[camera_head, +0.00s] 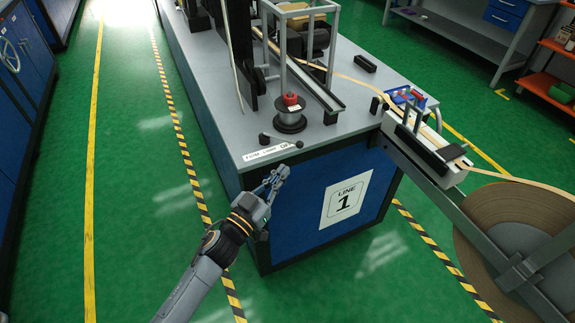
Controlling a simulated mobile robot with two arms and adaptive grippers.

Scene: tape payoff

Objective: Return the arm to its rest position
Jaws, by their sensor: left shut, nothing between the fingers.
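My left arm comes in from the bottom left, and its gripper (277,176) is shut and empty. From this view it shows in front of the near left corner of the grey-topped blue bench (225,143), just below the top's front edge. A small lever with a dark ball end (299,144) shows just above the fingertips, by a white label strip (268,153); I cannot tell whether the fingers touch it. My right gripper is not in view.
A red-topped spool (290,115) stands on the bench near its front edge. A tape reel (515,235) on a grey frame stands at the right, its tape running over a guide (430,150). Green floor with yellow lines (91,190) is clear at the left.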

